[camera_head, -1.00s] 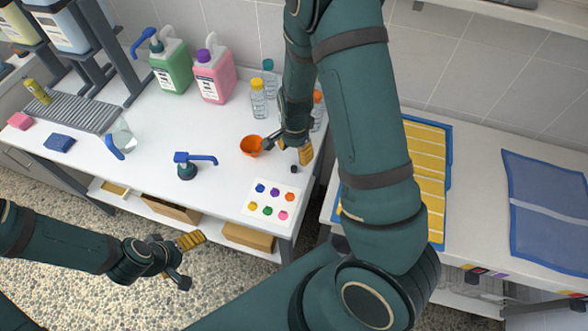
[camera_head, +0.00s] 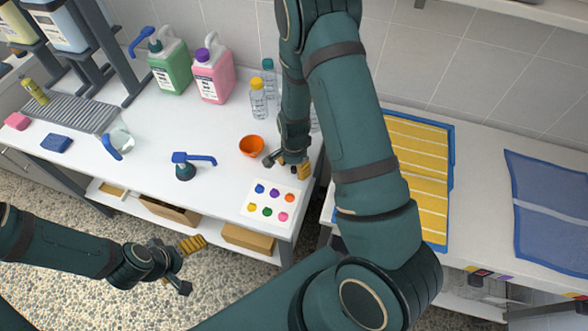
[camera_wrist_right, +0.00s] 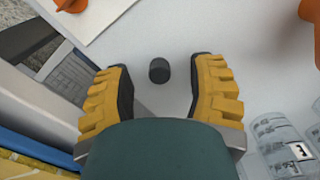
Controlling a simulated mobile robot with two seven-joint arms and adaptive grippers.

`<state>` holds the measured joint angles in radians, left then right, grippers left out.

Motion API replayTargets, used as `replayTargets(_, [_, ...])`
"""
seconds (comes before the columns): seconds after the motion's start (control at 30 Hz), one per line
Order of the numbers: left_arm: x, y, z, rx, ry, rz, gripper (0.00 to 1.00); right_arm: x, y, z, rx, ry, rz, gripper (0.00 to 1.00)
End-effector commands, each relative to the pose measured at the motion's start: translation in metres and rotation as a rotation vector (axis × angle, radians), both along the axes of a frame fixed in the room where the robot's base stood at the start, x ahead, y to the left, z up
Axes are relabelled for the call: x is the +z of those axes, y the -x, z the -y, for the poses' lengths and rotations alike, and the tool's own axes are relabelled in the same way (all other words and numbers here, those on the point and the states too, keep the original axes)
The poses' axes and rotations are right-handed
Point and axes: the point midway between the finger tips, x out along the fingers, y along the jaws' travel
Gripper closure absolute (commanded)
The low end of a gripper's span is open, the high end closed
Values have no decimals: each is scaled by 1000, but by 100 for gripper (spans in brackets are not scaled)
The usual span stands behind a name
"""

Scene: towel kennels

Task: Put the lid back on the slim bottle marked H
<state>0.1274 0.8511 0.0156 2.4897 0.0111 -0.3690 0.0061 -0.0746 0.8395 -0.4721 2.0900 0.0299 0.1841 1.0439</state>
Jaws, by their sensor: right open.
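A small black lid (camera_wrist_right: 159,70) stands on the white worktop between the fingers of my right gripper in the right wrist view, with clear space on both sides. My right gripper (camera_head: 287,167) is open, low over the worktop near its right edge, and hides the lid in the head view. A clear bottle (camera_wrist_right: 282,148) with a white label and a dark mark shows at the lower right of the wrist view; the mark is hard to read. In the head view my right arm mostly hides this bottle area. My left gripper (camera_head: 182,264) is open and empty, in front of the worktop.
An orange bowl (camera_head: 251,146) and a card with coloured dots (camera_head: 271,203) lie close to my right gripper. Clear bottles with yellow (camera_head: 258,102) and teal (camera_head: 268,66) caps stand behind. A blue pump (camera_head: 185,170) stands left. A gap separates the right table with its yellow towel (camera_head: 425,150).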

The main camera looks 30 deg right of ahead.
Motion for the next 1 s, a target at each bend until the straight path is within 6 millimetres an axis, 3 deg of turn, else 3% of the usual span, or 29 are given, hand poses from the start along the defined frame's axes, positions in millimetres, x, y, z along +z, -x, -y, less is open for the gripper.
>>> replayTargets(0.1, [-1, 1, 0, -2, 0, -2, 0, -8, 0, 0, -1, 0, 0, 44])
replayTargets(0.47, [-1, 1, 0, -1, 0, -2, 0, -7, 0, 0, 0, 0, 1, 46])
replayTargets(0.77, [-1, 1, 0, 0, 0, -1, 0, -7, 0, 0, 0, 0, 0, 90])
replayTargets(1.0, [-1, 1, 0, 0, 0, -1, 0, -7, 0, 0, 0, 0, 1, 94])
